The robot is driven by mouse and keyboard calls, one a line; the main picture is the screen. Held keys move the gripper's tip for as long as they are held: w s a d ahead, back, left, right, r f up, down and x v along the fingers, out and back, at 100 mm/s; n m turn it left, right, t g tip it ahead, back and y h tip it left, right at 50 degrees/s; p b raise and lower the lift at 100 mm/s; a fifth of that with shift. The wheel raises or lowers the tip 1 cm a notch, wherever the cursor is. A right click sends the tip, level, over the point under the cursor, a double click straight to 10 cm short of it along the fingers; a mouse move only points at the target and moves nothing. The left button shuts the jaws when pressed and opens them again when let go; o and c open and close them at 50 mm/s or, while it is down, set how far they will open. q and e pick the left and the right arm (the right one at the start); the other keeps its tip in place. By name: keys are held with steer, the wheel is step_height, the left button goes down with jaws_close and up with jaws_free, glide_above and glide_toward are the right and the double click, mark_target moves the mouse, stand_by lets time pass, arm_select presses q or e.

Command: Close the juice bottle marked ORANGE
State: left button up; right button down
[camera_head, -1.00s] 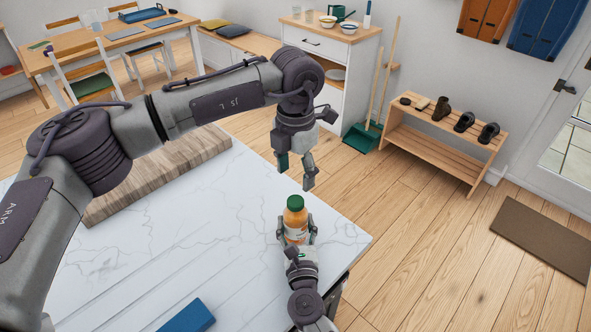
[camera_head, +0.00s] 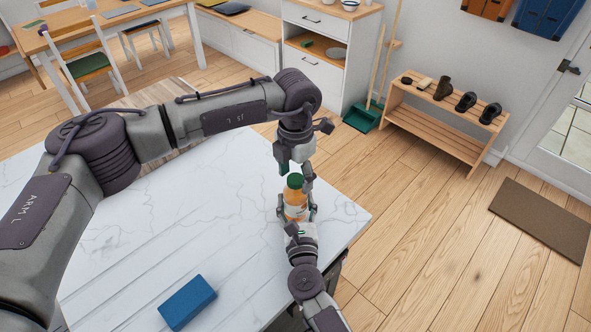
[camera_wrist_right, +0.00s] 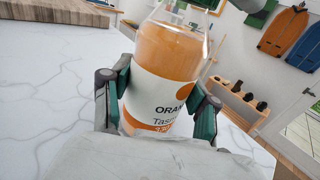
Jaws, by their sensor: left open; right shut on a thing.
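The orange juice bottle (camera_head: 295,205) stands upright near the right edge of the white marble counter (camera_head: 150,240). Its green cap (camera_head: 295,181) shows on top in the head view. In the right wrist view the bottle (camera_wrist_right: 168,75) shows a white label reading "ORAN", partly cut off, and its top is out of frame. My right gripper (camera_head: 297,212) is shut around the bottle's body, one finger on each side. My left gripper (camera_head: 296,172) points down, open, right over the cap with its fingers at either side. I cannot tell whether they touch it.
A blue block (camera_head: 187,302) lies at the counter's front. A wooden board (camera_head: 175,165) lies partly behind my left arm. The counter's right edge is close to the bottle. A shoe bench (camera_head: 440,125) and doormat (camera_head: 541,221) are beyond, on the floor.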

arm_select(q)
jaws_close()
steer(key=shift+o, duration=0.7)
jaws_free()
steer(key=shift+r, duration=0.1)
step_height(320, 180, up, 12)
